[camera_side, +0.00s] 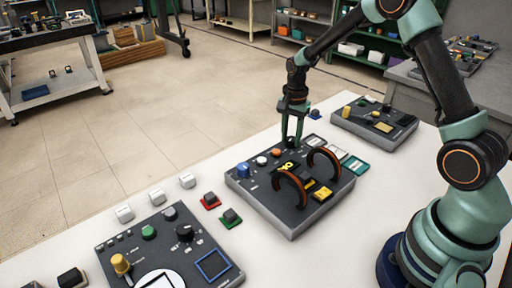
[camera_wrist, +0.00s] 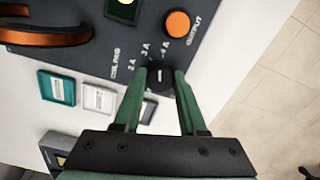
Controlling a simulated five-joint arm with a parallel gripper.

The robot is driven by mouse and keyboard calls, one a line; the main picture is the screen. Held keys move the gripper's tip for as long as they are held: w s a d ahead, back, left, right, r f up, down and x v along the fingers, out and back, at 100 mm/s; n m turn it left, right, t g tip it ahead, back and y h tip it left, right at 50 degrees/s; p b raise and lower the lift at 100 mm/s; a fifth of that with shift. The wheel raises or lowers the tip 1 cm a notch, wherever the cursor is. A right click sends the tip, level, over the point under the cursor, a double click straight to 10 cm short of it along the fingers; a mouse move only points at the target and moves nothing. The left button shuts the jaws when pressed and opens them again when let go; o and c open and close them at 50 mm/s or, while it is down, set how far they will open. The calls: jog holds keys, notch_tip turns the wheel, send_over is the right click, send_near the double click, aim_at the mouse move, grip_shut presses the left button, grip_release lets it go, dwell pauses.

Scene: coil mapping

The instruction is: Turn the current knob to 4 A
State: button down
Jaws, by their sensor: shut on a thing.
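The black current knob (camera_wrist: 159,80) sits on the dark coil panel (camera_wrist: 100,58) at the panel's edge. Labels reading 2 A, 3 A and 4 A are printed beside it in the wrist view. My gripper (camera_wrist: 160,75) is shut on this knob, with one green finger on each side. I cannot tell clearly which label the knob's mark faces. In the side view my gripper (camera_side: 292,140) points down at the back edge of the coil panel (camera_side: 262,207), and its fingers hide the knob.
An orange output button (camera_wrist: 177,24) is close to the knob. Two upright coils (camera_side: 290,188) (camera_side: 325,163) stand on the panel. A blue knob (camera_side: 243,170) is at its left. Another control panel (camera_side: 200,262) lies front left, and a third (camera_side: 375,124) lies behind right.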

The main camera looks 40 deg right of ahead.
aim_at(291, 139)
jog(key=shift+m, duration=0.8)
jog(key=shift+c, duration=2.3)
grip_release()
jog(key=shift+r, duration=0.1)
notch_tip(291, 139, up, 12)
